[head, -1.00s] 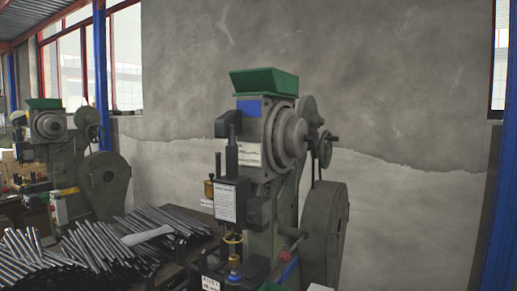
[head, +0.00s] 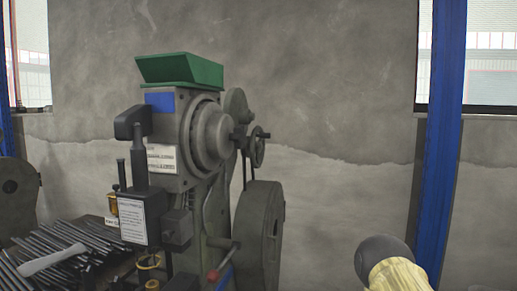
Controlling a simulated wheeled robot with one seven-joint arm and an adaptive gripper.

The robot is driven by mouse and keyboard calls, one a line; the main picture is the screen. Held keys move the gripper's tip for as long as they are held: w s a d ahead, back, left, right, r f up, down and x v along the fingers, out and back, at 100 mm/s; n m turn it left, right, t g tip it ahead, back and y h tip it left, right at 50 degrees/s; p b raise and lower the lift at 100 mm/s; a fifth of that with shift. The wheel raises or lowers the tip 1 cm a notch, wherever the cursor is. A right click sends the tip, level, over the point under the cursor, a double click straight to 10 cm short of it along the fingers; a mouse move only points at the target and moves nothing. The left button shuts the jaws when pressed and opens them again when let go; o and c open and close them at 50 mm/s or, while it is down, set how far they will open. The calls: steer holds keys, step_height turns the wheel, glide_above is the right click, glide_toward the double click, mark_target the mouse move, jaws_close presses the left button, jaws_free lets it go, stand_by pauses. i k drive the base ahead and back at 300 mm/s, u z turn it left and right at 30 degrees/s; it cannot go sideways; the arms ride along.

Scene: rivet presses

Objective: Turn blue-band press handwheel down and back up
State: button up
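The press with the blue band (head: 160,101) stands left of centre in the head view, a grey machine with a green hopper (head: 180,70) on top. Its small dark handwheel (head: 257,148) sits on the right side of the press head, with a crank knob sticking out to the right. The handwheel is seen nearly edge-on, and nothing touches its visible part. My gripper is not in view.
A large grey flywheel (head: 262,236) sits below the handwheel. Metal rods (head: 50,250) lie at lower left. A blue post (head: 440,130) stands at right before the wall. A dark rounded, pale-yellow object (head: 390,265) shows at bottom right; I cannot tell what it is.

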mark_target(264, 147)
steer(key=k, duration=0.65)
steer(key=z, duration=0.5)
steer(key=i, duration=1.05)
steer(key=u, duration=0.6)
